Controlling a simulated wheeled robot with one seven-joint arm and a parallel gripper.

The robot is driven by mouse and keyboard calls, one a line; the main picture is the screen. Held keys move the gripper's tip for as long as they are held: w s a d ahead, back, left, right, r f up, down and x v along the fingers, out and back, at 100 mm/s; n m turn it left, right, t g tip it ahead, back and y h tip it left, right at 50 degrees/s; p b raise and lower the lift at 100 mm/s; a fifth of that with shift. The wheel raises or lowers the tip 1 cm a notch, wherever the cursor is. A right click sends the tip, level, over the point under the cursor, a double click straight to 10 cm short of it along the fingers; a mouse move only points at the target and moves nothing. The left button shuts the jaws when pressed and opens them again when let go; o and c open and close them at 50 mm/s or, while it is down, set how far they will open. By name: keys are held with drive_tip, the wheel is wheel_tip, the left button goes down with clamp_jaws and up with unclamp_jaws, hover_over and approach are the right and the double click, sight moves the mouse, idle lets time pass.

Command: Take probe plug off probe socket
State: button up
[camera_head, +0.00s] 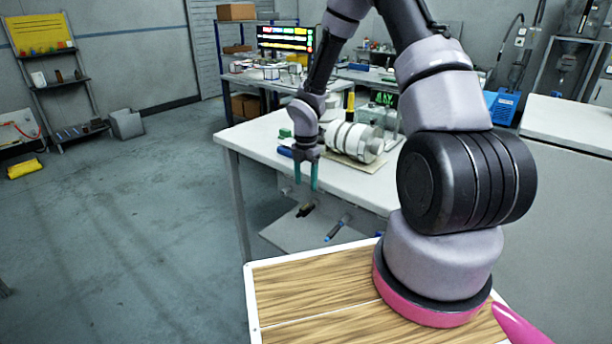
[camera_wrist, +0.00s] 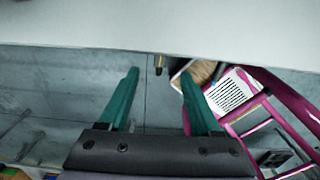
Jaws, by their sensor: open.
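My gripper (camera_head: 306,188) hangs with its green fingers pointing down in front of the white table's edge in the head view. In the wrist view my gripper (camera_wrist: 159,73) has its two fingers wide apart with nothing held between them. A small dark and yellowish piece (camera_wrist: 158,64) shows at the white edge, between the fingertips in the picture. I cannot tell whether it is the probe plug, or whether the gap around it is real closeness. I cannot make out the probe socket in either view.
The white table (camera_head: 255,137) carries a banded white cylinder (camera_head: 355,140), a small green block (camera_head: 285,133) and a blue item (camera_head: 285,151). A dark-handled tool (camera_head: 306,209) and a blue tool (camera_head: 337,228) lie on the lower shelf (camera_head: 285,236).

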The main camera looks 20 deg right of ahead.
sight(306, 206)
wheel_tip(306, 206, down, 9)
drive_tip(key=shift+f, duration=0.1)
idle(0.3)
clamp_jaws()
drive_tip(key=shift+s+a, duration=0.75)
drive_tip(key=shift+a, duration=0.2)
drive_tip(key=shift+s+a, duration=0.7)
drive_tip(key=shift+a, duration=0.25)
